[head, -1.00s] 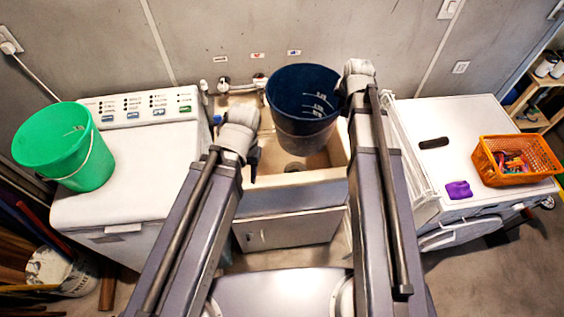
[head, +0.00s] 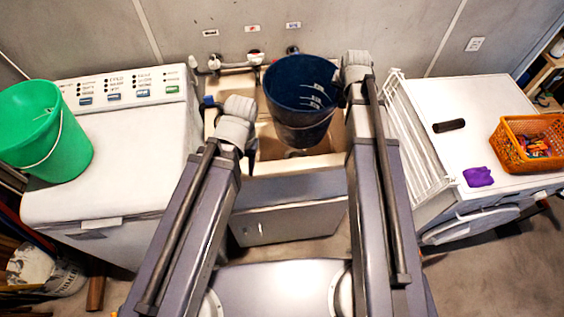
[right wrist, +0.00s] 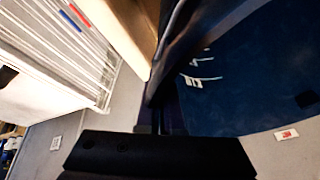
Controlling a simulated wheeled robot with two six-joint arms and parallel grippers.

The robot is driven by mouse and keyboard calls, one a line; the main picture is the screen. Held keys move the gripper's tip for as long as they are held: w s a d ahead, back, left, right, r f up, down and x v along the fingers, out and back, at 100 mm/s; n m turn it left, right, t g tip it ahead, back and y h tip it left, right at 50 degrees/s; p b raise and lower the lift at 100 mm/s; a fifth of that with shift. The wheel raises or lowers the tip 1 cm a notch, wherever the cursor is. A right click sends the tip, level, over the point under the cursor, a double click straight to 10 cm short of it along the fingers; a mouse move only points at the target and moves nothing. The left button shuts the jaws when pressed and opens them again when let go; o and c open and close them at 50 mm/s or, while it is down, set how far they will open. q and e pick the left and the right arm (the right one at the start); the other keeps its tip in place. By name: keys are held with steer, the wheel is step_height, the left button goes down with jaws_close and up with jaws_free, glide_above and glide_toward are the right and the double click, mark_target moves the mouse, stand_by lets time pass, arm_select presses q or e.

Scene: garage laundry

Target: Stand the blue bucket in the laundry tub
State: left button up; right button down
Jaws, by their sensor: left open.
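The dark blue bucket (head: 298,105) is upright, with pale marks inside its wall. In the head view it appears over the laundry tub (head: 275,166), between the two machines. The bucket hides much of the basin, and I cannot tell whether its base touches the tub floor. My right gripper (head: 344,94) is shut on the bucket's right rim. The right wrist view shows the blue wall (right wrist: 240,85) close beside a dark finger. My left gripper (head: 248,160) is open and empty over the tub's left front part, apart from the bucket.
A green bucket (head: 45,130) stands on the washing machine (head: 130,165) at left. At right, a white machine (head: 470,150) carries an orange basket (head: 515,160) and a purple cloth (head: 478,177). A white rack (head: 412,140) stands beside the tub. Taps (head: 225,65) are behind the tub.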

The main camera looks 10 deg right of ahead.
step_height(320, 180, down, 10)
steer(key=b, duration=0.7)
steer(key=shift+r+b, duration=0.15)
steer(key=shift+b, duration=0.2)
step_height(320, 180, down, 10)
steer(key=b, duration=1)
steer(key=shift+f, duration=0.2)
steer(key=c, duration=1.1)
jaws_free()
steer(key=shift+r, duration=0.1)
